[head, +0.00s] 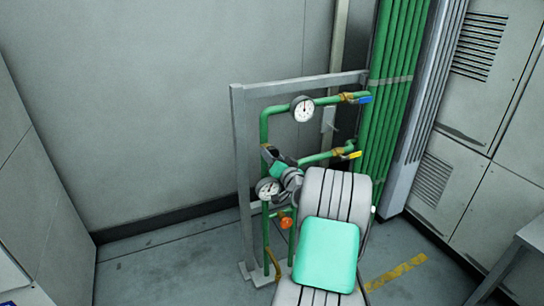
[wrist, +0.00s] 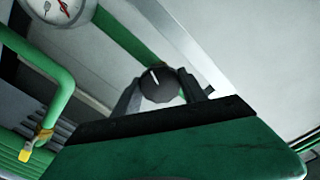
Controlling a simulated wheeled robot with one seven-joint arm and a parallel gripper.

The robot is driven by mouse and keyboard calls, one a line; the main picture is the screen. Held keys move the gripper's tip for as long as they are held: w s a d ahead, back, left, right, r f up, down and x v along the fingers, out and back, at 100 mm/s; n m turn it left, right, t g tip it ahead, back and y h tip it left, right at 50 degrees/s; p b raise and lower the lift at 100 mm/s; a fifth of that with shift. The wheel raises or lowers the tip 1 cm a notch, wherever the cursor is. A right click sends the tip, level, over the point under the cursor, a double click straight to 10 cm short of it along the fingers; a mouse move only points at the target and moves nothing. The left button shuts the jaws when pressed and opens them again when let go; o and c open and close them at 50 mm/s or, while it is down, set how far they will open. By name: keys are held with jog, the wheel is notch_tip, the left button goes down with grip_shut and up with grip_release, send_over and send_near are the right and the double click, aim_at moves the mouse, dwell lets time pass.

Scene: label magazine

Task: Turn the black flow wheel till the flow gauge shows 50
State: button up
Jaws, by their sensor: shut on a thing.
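The black flow wheel (wrist: 158,88) is a round dark knob with a short white mark near its top edge in the wrist view. My gripper (wrist: 160,92) has one grey finger on each side of it and is shut on it. In the head view my gripper (head: 271,157) is at the left of the pipe rack, and my arm hides most of the wheel. Two white dials show there, an upper gauge (head: 302,109) and a lower gauge (head: 267,188). I cannot tell which is the flow gauge, and their numbers are too small to read.
A grey frame (head: 238,150) carries green pipes. A blue-handled valve (head: 365,99) and a yellow-handled valve (head: 354,154) stick out right of my gripper. An orange knob (head: 286,222) sits below. Grey cabinets stand at the right; the floor at left is clear.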

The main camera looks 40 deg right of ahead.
jog(key=shift+m, duration=0.7)
jog(key=o, duration=1.4)
jog(key=shift+c, duration=0.2)
jog(key=v, duration=0.7)
jog(key=shift+s+a, duration=0.2)
jog(key=shift+s, duration=0.2)
